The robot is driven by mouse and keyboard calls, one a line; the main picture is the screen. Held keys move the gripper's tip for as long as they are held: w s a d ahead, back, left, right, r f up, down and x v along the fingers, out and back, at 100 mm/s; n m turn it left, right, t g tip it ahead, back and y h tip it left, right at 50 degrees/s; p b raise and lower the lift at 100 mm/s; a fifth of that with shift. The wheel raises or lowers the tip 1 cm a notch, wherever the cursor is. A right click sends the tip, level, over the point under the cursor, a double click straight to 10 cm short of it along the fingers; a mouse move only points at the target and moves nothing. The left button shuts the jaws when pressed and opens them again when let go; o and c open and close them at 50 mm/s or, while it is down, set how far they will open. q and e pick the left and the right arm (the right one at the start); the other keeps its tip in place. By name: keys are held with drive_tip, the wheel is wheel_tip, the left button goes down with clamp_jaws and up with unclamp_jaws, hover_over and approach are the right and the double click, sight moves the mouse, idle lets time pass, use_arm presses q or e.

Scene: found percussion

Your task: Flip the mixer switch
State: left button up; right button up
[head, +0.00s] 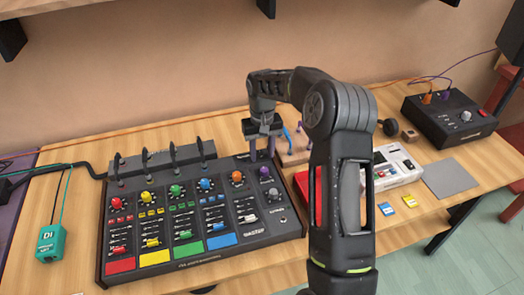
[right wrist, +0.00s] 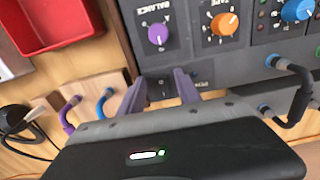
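The black mixer (head: 205,245) with coloured knobs and faders lies on the wooden table in the head view. My right gripper (head: 262,152) points down over its back right corner, beside the orange and purple knobs. In the right wrist view my right gripper (right wrist: 160,82) has its two fingers apart, with nothing visibly held. Between and beyond the fingertips is a dark panel (right wrist: 160,88) beside the purple balance knob (right wrist: 158,34). The switch itself is too small and partly hidden to make out, and I cannot tell whether the fingers touch it. My left gripper is not in view.
A second black box (head: 450,118) is far right; a teal DI box (head: 51,242) is left.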

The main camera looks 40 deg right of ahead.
drive_tip(key=shift+c, duration=0.4)
clamp_jaws()
drive_tip(key=shift+r+p, duration=0.2)
drive_tip(key=shift+p, duration=0.3)
drive_tip(key=g+p, duration=0.1)
drive_tip(key=p, duration=0.1)
drive_tip(key=g+p, duration=0.1)
drive_tip(key=shift+w+d+r+y+p, duration=0.15)
drive_tip(key=shift+w+r+y+p, duration=0.1)
drive_tip(key=shift+w+y+p, duration=0.1)
drive_tip(key=shift+f+g+p, duration=0.1)
drive_tip(key=shift+g+p, duration=0.2)
drive_tip(key=shift+p, duration=0.4)
drive_tip(key=shift+f, duration=0.1)
